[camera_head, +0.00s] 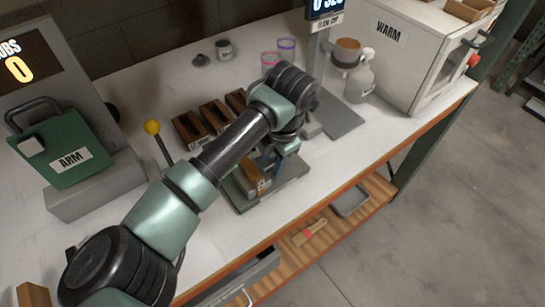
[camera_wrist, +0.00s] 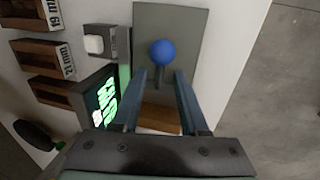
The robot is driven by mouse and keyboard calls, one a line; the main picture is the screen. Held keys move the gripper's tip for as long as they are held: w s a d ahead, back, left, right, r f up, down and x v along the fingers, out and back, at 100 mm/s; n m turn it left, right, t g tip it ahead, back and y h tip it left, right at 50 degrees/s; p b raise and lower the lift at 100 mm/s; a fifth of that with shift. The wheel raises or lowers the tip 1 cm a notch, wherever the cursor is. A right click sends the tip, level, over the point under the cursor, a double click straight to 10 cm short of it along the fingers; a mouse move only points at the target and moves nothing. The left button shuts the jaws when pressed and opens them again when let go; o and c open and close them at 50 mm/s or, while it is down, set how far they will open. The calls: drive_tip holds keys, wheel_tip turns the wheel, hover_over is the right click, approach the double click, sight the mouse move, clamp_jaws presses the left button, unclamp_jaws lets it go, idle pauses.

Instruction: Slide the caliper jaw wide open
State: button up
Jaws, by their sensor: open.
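The caliper shows in the wrist view as a grey base plate (camera_wrist: 188,22) with a blue ball knob (camera_wrist: 162,52) on a short dark stem. A wooden block (camera_wrist: 160,118) lies on the device, behind the knob and partly hidden by my gripper. My gripper (camera_wrist: 160,74) is open, with one finger on each side of the knob's stem and the ball just beyond the fingertips. I cannot tell whether the fingers touch it. In the head view my arm covers most of the caliper; its wooden part (camera_head: 251,181) shows below my gripper (camera_head: 287,150).
A lit green display (camera_wrist: 103,101) and a white button (camera_wrist: 93,44) stand left of the knob. Labelled wooden bins (camera_wrist: 47,57) are farther left.

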clamp_jaws()
idle(1.4)
